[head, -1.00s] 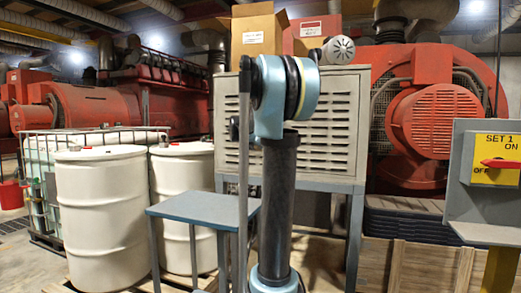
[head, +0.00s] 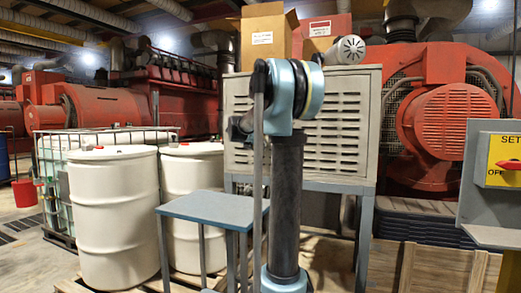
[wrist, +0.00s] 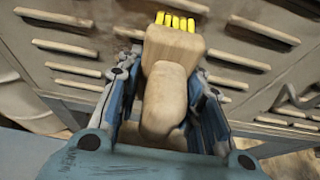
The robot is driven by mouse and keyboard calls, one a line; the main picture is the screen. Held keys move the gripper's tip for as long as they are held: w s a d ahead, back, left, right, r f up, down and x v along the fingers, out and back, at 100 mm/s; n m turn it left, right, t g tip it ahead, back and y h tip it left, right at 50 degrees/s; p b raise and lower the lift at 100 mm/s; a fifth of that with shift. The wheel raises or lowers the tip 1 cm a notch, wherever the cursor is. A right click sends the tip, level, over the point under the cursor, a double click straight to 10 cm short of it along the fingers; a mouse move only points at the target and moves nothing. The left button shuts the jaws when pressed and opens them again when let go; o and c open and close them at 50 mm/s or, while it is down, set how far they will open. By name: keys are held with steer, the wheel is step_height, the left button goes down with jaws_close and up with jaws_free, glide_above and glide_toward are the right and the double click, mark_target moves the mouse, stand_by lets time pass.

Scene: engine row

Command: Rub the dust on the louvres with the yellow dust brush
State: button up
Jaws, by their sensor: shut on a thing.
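The yellow dust brush (wrist: 172,48) has a pale wooden body and a short row of yellow bristles. It is held in my gripper (wrist: 164,84), whose blue-grey fingers close on both sides of its handle. The bristles point at the louvred panel (wrist: 75,68), a grey-beige face with raised slats. I cannot tell whether they touch it. Brownish smudges show on the panel around the brush head in the wrist view. In the head view the louvres (head: 345,125) are on the front of a grey cabinet, partly behind my arm. The brush and gripper are hidden there.
A blue-topped table (head: 210,208) stands in front of the cabinet. White drums (head: 112,215) stand at left, and a cardboard box (head: 268,32) sits on the cabinet. A grey switch panel (head: 480,190) is at right. A red bucket (head: 24,192) stands far left.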

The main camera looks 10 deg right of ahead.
steer(key=shift+w+a, duration=1.15)
steer(key=shift+a, duration=0.4)
steer(key=shift+w+a, duration=1.2)
steer(key=shift+a, duration=0.35)
steer(key=shift+w+a, duration=1.15)
steer(key=shift+a, duration=0.4)
steer(key=shift+c, duration=0.8)
steer(key=shift+s+d+r, duration=0.4)
steer(key=shift+s+d, duration=0.1)
steer(key=shift+d, duration=0.3)
steer(key=shift+s+d+r, duration=0.4)
steer(key=shift+s+d, duration=0.1)
steer(key=shift+d, duration=0.25)
steer(key=shift+s+d, duration=1.1)
steer(key=shift+d, duration=0.2)
steer(key=shift+s+d, duration=1.05)
steer(key=shift+d, duration=0.25)
steer(key=s+d+r, duration=0.1)
steer(key=s+d, duration=0.3)
steer(key=d, duration=0.1)
steer(key=shift+d+r, duration=0.2)
